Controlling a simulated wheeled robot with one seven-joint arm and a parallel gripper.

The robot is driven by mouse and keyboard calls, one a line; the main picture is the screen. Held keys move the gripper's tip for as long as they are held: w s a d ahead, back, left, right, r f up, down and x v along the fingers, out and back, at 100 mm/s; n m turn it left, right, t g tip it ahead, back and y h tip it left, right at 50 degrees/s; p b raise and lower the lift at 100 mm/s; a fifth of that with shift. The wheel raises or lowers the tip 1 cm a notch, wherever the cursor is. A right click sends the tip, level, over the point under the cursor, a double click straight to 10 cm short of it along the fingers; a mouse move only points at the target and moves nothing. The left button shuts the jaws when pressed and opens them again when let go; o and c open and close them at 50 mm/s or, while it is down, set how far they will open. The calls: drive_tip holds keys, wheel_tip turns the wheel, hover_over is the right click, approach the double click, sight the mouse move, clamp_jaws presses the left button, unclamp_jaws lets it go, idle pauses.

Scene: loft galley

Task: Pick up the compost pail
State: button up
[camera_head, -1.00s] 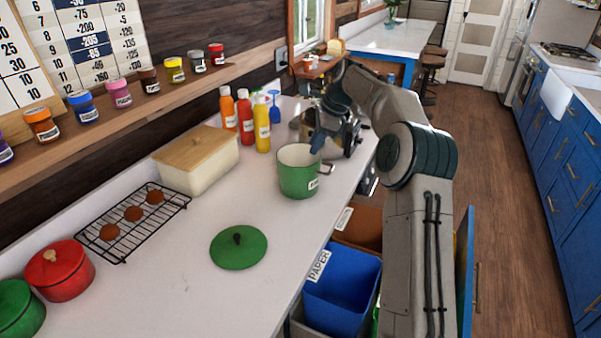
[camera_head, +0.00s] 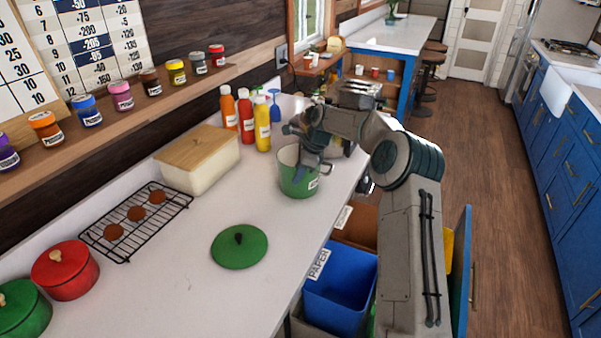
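The compost pail appears to be the green pail (camera_head: 296,184) with a pale inside, standing upright and uncovered on the white counter. It has a small label and a handle on its right side. A round green lid (camera_head: 239,247) with a dark knob lies flat on the counter in front of it. My gripper (camera_head: 308,166) reaches over the pail's right rim from behind, close to the handle. It hides part of the rim and the opening. The fingertips are too small and covered to show whether they grip the rim.
A cream bin with a wooden lid (camera_head: 199,168), sauce bottles (camera_head: 246,120) and a wire rack (camera_head: 135,222) stand left of the pail. A red pot (camera_head: 65,271) sits front left. Below the counter's right edge, an open drawer holds a blue paper bin (camera_head: 340,290).

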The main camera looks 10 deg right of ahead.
drive_tip(key=shift+w+a+f, duration=0.1)
drive_tip(key=shift+a+f, duration=0.15)
drive_tip(key=shift+f, duration=0.4)
clamp_jaws()
drive_tip(key=shift+r, duration=0.1)
